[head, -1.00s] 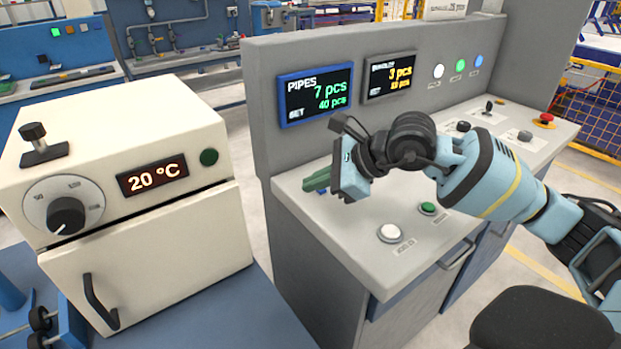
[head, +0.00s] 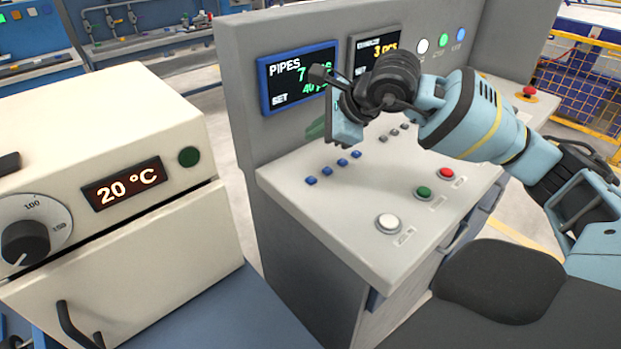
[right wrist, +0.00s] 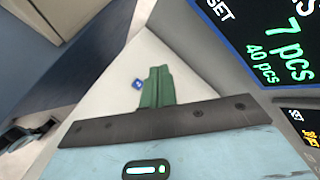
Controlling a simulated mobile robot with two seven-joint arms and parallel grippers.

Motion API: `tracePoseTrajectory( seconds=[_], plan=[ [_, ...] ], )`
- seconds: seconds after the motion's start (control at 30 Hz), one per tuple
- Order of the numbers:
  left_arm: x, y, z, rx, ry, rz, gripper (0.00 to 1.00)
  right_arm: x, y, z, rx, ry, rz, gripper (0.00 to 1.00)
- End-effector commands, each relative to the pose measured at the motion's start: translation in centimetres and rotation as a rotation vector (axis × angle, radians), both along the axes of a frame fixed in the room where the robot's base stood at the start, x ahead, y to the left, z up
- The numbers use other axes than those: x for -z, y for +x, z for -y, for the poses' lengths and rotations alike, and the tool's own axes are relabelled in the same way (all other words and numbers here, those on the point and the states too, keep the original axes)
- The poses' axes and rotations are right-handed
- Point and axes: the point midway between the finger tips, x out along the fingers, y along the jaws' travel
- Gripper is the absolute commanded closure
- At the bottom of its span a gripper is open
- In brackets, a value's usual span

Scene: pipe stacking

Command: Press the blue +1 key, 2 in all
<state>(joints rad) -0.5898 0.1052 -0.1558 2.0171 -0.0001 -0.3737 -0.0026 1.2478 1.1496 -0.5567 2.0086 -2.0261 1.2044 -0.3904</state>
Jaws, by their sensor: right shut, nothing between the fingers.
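Several small blue keys (head: 327,171) sit in a slanted row on the grey console top in the head view; their labels are too small to read, so I cannot tell which is +1. One blue key (right wrist: 138,84) shows in the right wrist view, just left of the fingers. My right gripper (head: 316,129) has green fingers, shut and empty, held above and behind the row, apart from the keys. Its fingers also show in the right wrist view (right wrist: 157,85). The PIPES display (head: 298,77) is partly covered by my arm; the right wrist view shows 7 pcs and 40 pcs. My left gripper is out of view.
A second display (head: 376,50) stands right of the first. White (head: 388,223), green (head: 424,192) and red (head: 446,174) buttons lie nearer the console's front. A cream oven (head: 110,170) reading 20 °C stands at left. A red stop button (head: 530,91) is at far right.

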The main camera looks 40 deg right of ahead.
Motion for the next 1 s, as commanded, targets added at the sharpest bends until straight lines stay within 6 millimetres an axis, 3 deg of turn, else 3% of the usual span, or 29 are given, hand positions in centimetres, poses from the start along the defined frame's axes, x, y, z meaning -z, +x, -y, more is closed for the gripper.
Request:
tracePoseTrajectory(
  seconds=[0.7,1.0],
  plan=[
    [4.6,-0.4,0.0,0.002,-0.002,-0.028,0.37,8.1,0.0,0.0,0.000,0.000,-0.005,1.00],
    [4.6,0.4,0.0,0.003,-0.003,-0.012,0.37,8.5,0.0,0.0,-0.001,0.001,0.001,1.00]
  ],
)
